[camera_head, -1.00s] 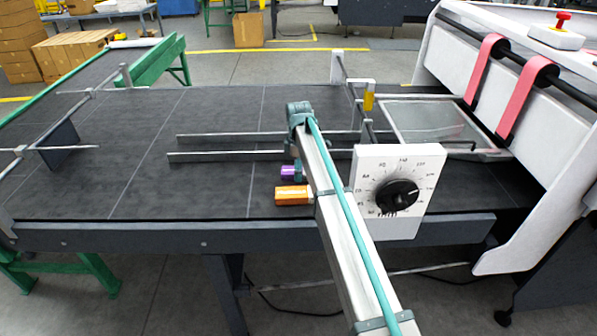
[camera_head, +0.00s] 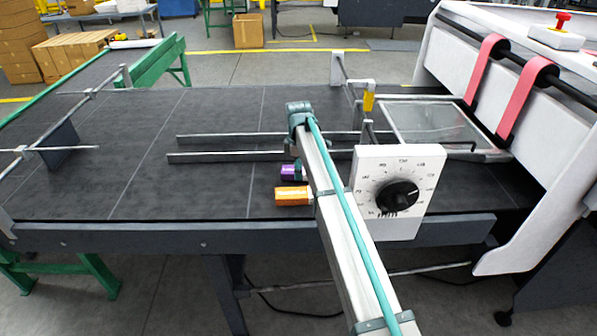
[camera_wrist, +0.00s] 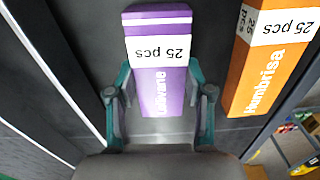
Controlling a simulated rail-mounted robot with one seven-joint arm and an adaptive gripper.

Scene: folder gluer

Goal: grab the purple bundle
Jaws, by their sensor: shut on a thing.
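The purple bundle (camera_wrist: 158,85), with a white band reading "25 pcs", lies between the fingers of my gripper (camera_wrist: 160,98) in the wrist view. The teal fingers are closed against its two sides. In the head view the purple bundle (camera_head: 289,172) lies on the dark table, its right end hidden behind my arm. My gripper is mostly hidden behind the arm there.
An orange bundle (camera_head: 294,196) lies just in front of the purple one; it also shows right of my gripper in the wrist view (camera_wrist: 262,70). Metal rails (camera_head: 230,155) run behind the bundles. A white dial panel (camera_head: 372,165) stands to the right.

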